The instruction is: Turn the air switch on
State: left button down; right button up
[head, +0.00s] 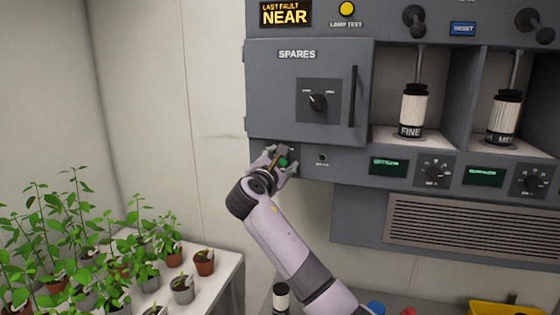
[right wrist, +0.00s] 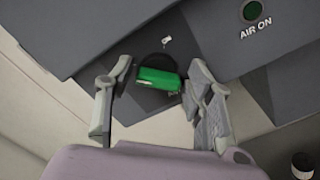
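The air switch has a green handle (right wrist: 158,80) on a dark round base on the grey panel. In the head view the green handle (head: 283,162) shows only partly, behind my right gripper. My right gripper (head: 277,159) is at the panel below the SPARES door. In the right wrist view its fingers (right wrist: 161,68) are open, one on each side of the green handle, with gaps visible. The AIR ON lamp (right wrist: 251,11) is dark green and looks unlit; it also shows in the head view (head: 323,158). My left gripper is not in view.
The SPARES door (head: 275,85) with its knob and bar handle is shut above the switch. Displays and dials (head: 434,171) lie to the right, above a vent grille (head: 470,228). Potted plants (head: 110,255) stand on a white table (head: 222,272) at the left.

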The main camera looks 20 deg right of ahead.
jog(key=c, duration=0.8)
jog(key=shift+c, duration=0.2)
jog(key=shift+f, duration=0.1)
jog(key=shift+f+m+b, duration=0.2)
jog(key=shift+m+b, duration=0.9)
jog(key=shift+b, duration=0.1)
jog(key=m+b, duration=0.4)
jog(key=shift+f, duration=0.15)
jog(key=m+b, duration=0.4)
jog(key=m, duration=0.1)
jog(key=shift+f+m, duration=0.1)
jog(key=shift+m, duration=0.3)
jog(key=m+b, duration=0.2)
jog(key=m, duration=0.1)
jog(key=shift+m+b, duration=0.5)
jog(key=shift+m, duration=0.9)
